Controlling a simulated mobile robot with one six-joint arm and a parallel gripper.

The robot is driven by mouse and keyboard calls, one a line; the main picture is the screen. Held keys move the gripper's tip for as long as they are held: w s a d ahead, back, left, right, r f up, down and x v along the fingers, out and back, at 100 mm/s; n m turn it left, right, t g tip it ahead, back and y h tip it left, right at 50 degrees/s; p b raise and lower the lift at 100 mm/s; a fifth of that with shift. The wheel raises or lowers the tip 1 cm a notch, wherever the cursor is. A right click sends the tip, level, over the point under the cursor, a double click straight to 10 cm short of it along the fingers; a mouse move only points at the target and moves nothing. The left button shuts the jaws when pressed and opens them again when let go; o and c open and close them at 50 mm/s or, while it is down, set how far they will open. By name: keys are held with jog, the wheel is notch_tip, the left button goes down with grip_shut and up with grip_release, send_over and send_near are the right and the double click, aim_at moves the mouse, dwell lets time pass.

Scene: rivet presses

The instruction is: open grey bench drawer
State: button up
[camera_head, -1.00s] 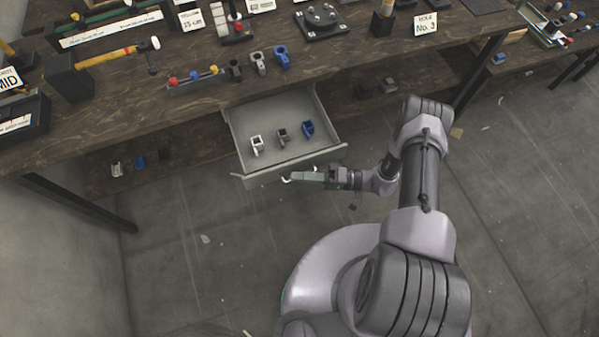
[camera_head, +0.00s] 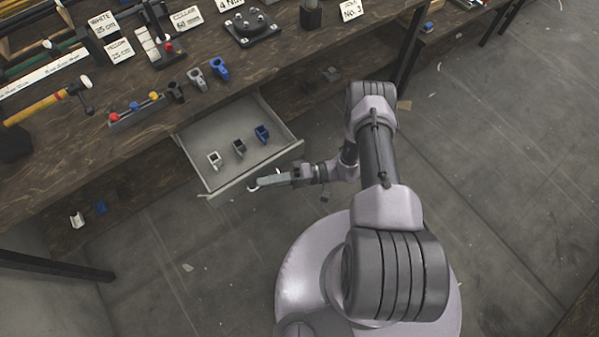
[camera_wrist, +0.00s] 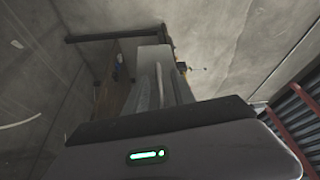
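The grey bench drawer (camera_head: 205,173) stands pulled out from under the bench in the head view, its inside showing. A white, a dark grey and a blue clamp-like part stand in it. My gripper (camera_head: 256,185) is low at the outer side of the drawer's front panel, near its middle. A small pale curved piece shows at the fingertips, perhaps part of the handle. In the wrist view my fingers (camera_wrist: 160,88) point away, close to a light grey surface. Whether they are shut on the handle or only beside it cannot be made out.
A lower shelf holds small white and blue parts (camera_head: 101,207). A dark bench leg (camera_head: 55,266) stands at lower left. Open concrete floor lies around my base.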

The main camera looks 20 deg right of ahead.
jog(key=s+d+f, duration=0.1)
jog(key=d, duration=1.6)
jog(key=shift+s+f, duration=0.15)
jog(key=shift+s, duration=0.25)
jog(key=w+a+r+g+h, duration=0.1)
jog(key=w+r+g+h, duration=0.3)
jog(key=r, duration=0.9)
jog(key=w+a+r+g+h, duration=0.15)
jog(key=r+h, duration=0.45)
jog(key=r, duration=0.7)
jog(key=s+a+r+m+t+h, duration=0.2)
jog(key=s+a+r+t+h, duration=0.1)
jog(key=s+r, duration=0.4)
jog(key=s+a+r+m+t+h, duration=0.3)
jog(key=s+a+r+t, duration=0.2)
jog(key=s+r, duration=0.3)
jog(key=shift+r+t+h, duration=0.3)
jog(key=shift+r+t, duration=0.35)
jog(key=shift+r, duration=0.25)
